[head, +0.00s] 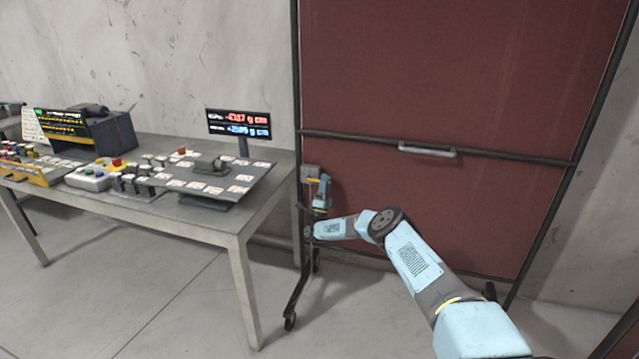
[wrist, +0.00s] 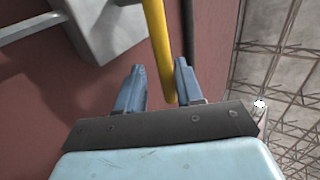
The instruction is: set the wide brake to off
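A grey box (head: 310,172) is mounted on the dark frame of the red panel, beside the table; it shows large in the wrist view (wrist: 112,28). A yellow lever (wrist: 156,40) runs down in the wrist view and passes between the fingers of my gripper (wrist: 157,88). The fingers are apart, with a clear gap on the lever's left; the lever lies close to the right finger, and I cannot tell whether they touch. In the head view my gripper (head: 322,192) is just below and right of the box. No label naming the wide brake is readable.
A metal table (head: 240,240) at left carries control panels, a button box (head: 90,178) and a red-blue display (head: 240,123). The red panel (head: 450,80) stands on castors behind my arm, with a grey handle (head: 428,150). Open floor lies in front.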

